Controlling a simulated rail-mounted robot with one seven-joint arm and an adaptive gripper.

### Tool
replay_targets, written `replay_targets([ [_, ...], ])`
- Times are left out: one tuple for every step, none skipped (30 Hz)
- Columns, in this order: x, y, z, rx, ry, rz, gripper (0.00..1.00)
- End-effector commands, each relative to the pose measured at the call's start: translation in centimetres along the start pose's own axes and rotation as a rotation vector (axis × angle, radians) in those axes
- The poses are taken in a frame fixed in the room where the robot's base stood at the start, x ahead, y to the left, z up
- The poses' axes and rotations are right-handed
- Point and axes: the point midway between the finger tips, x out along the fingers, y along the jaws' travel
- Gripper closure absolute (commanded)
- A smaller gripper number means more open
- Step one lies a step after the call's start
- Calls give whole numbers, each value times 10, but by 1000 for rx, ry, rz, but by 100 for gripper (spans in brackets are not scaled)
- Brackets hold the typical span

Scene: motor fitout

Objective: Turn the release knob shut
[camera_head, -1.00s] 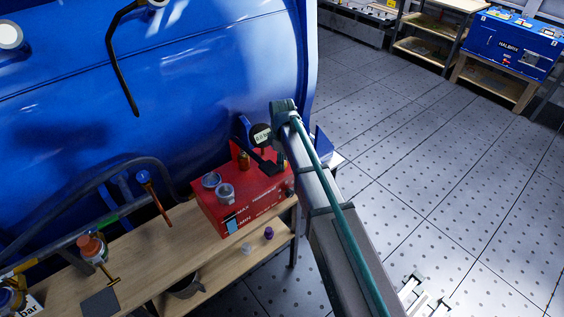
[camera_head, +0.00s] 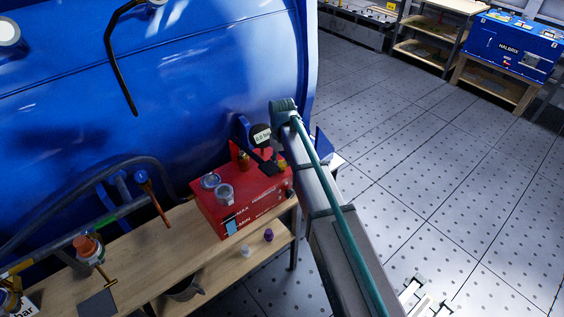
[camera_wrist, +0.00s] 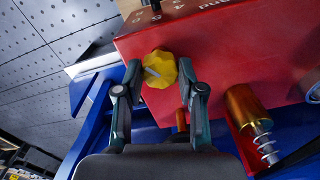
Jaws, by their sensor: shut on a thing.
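The release knob is a yellow, lobed knob (camera_wrist: 159,69) with a pale pointer mark, on the red pump box (camera_wrist: 215,50). In the wrist view my gripper (camera_wrist: 159,78) has one finger on each side of the knob and is shut on it. The pale mark runs slantwise across the knob face. In the head view the red box (camera_head: 238,205) stands on the wooden bench, and my dark gripper (camera_head: 268,165) is at its far right corner. A bit of the yellow knob (camera_head: 283,163) shows beside the fingers there.
A brass fitting with a spring (camera_wrist: 252,118) is close to the right of my gripper. A round gauge (camera_head: 261,134) stands behind the box, near my arm. The blue tank (camera_head: 200,80) rises behind the bench (camera_head: 150,245). Open floor lies to the right.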

Motion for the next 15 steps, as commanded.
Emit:
replay_targets([
  [1,0,0,45,0,0,96],
  [1,0,0,74,0,0,96],
  [0,0,0,112,0,0,96],
  [0,0,0,140,1,0,96],
  [0,0,0,169,0,0,96],
  [0,0,0,206,1,0,96],
  [0,0,0,234,1,0,96],
  [0,0,0,262,1,0,96],
  [0,0,0,298,1,0,96],
  [0,0,0,324,1,0,96],
  [0,0,0,350,0,0,96],
  [0,0,0,383,0,0,96],
  [0,0,0,407,0,0,96],
  [0,0,0,429,0,0,96],
  [0,0,0,459,0,0,96],
])
